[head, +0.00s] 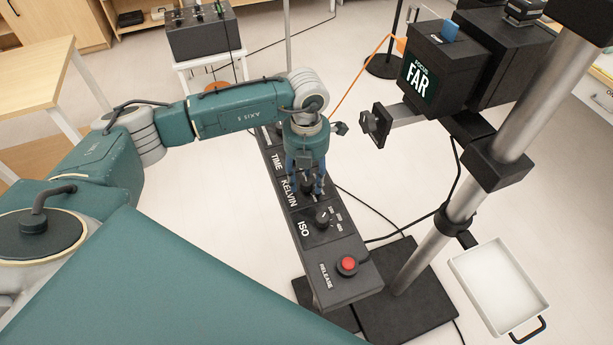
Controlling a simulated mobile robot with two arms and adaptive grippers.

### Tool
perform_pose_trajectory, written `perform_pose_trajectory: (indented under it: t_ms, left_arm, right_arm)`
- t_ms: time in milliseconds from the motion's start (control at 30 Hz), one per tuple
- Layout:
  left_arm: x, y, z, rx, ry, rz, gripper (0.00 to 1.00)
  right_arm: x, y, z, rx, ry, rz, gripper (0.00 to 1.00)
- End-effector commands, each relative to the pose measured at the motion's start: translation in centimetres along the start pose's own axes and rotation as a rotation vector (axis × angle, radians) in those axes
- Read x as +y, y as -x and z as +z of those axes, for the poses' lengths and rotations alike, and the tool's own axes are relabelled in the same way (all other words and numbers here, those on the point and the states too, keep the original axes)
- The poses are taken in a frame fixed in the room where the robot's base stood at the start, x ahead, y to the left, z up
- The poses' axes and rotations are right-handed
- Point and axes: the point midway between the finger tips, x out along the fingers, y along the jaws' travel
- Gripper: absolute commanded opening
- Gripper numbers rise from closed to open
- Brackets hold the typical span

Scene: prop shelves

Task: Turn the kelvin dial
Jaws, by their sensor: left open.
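A long black control box stands in the middle of the head view, with panels marked TIME, KELVIN, ISO and RELEASE. The kelvin dial (307,186) is a dark knob beside the KELVIN label, mostly hidden by my gripper. My left gripper (306,190) points down over this dial with its fingers open, one on each side of it. I cannot tell whether the fingers touch it. The ISO dial (322,217) is a black knob nearer the camera. My right gripper is not in view.
A red release button (347,264) sits at the near end of the box. A camera marked FOCUS FAR (421,77) hangs on a silver pole (470,185) to the right. A white tray (500,318) is at lower right. Cables lie on the floor.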

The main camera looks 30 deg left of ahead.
Motion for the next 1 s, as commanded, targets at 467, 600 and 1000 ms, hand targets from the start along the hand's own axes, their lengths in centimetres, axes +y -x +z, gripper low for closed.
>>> perform_pose_trajectory:
  t_ms: [467,600,1000]
  left_arm:
    - [0.0,0.1,0.0,-0.001,-0.001,-0.001,0.00]
    - [0.0,0.0,0.1,-0.002,-0.015,-0.001,0.00]
    - [0.0,-0.3,0.2,-0.006,-0.236,0.000,0.00]
  right_arm:
    - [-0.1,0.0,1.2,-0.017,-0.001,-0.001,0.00]
    - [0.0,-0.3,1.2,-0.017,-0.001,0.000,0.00]
    - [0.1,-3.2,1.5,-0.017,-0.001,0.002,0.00]
